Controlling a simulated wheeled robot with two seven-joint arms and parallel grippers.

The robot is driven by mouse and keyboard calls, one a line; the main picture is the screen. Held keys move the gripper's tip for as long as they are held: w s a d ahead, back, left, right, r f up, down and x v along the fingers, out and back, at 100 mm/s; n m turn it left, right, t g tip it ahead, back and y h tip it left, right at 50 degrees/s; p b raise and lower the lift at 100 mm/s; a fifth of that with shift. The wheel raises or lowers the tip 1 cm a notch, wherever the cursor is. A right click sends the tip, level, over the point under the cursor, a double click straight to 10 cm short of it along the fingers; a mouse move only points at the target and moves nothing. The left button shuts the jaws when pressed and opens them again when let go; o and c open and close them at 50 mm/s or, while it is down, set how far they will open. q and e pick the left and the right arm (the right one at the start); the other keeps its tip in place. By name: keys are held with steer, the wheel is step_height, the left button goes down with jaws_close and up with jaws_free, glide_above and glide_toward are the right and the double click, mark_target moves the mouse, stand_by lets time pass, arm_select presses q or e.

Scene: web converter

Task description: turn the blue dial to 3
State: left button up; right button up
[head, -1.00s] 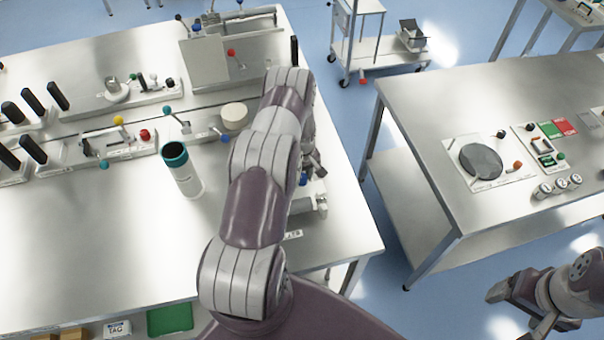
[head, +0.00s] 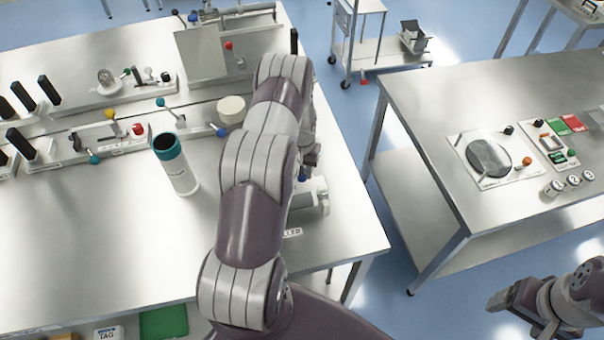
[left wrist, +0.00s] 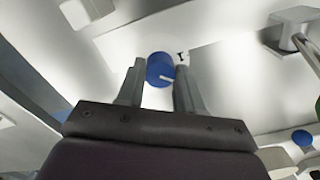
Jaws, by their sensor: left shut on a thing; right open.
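My left gripper (left wrist: 158,80) is shut on the dial, one finger on each side. In the head view my left arm covers most of the gripper and the dial. My right gripper (head: 512,302) is at the lower right of the head view, open, away from the benches.
A white bottle with a teal rim (head: 176,165) stands on the left bench, left of my arm. A blue-knobbed lever (head: 221,131) and a round cream disc (head: 231,109) are behind it. The right bench (head: 440,130) holds a dark round plate (head: 488,158). The left bench's front is clear.

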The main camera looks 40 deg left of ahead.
arm_select(q)
steer(key=m+b, duration=0.2)
steer(key=m, duration=0.1)
steer(key=shift+w+a+m, duration=0.1)
steer(key=shift+w+m, duration=0.05)
steer(key=shift+m, duration=0.25)
steer(key=m+b, duration=0.2)
steer(key=m, duration=0.2)
steer(key=m+b, duration=0.1)
steer(key=m, duration=0.3)
steer(key=shift+r, duration=0.1)
steer(key=shift+m+b, duration=0.7)
steer(key=shift+m, duration=1.2)
steer(key=shift+r, duration=0.1)
steer(key=o, duration=1)
